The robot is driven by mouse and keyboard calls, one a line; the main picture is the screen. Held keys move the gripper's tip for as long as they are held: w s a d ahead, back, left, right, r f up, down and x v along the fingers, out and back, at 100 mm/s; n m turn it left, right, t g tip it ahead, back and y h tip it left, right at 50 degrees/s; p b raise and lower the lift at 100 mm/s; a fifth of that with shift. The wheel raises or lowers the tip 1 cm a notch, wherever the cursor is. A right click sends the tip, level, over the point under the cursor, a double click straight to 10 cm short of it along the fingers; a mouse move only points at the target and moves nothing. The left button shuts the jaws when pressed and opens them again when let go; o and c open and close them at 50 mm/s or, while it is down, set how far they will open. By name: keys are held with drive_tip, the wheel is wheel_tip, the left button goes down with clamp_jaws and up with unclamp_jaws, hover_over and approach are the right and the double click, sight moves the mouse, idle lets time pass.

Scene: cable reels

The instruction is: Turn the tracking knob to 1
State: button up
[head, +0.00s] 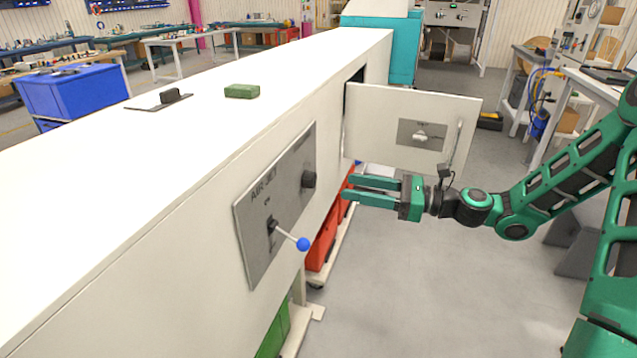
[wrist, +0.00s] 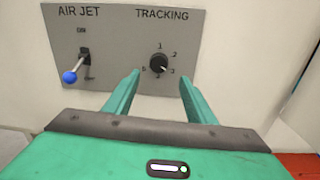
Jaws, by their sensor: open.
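The tracking knob (head: 309,179) is a small dark round knob on the grey panel (head: 270,215) on the white machine's side. In the wrist view the knob (wrist: 158,62) sits under the word TRACKING, with 1 above it, 2 at upper right and 3 at lower right. A light mark on it appears to point toward 3. My green gripper (head: 347,188) is open and empty, in front of the panel and apart from the knob. In the wrist view its two fingers flank the knob, which shows between their tips.
The air jet lever with a blue ball (head: 302,244) sticks out left of the knob. An open white door (head: 410,125) with a latch stands out from the machine, near my gripper. Red crates (head: 322,240) are below. A green block (head: 242,91) lies on the machine's top.

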sight(315, 181)
drive_tip(key=x, duration=0.9)
drive_tip(key=shift+a+f, duration=0.1)
drive_tip(key=shift+a, duration=0.15)
drive_tip(key=shift+c, duration=0.5)
drive_tip(key=c, duration=0.9)
drive_tip(key=shift+a, duration=0.1)
drive_tip(key=shift+c, duration=0.2)
drive_tip(key=shift+w, duration=0.1)
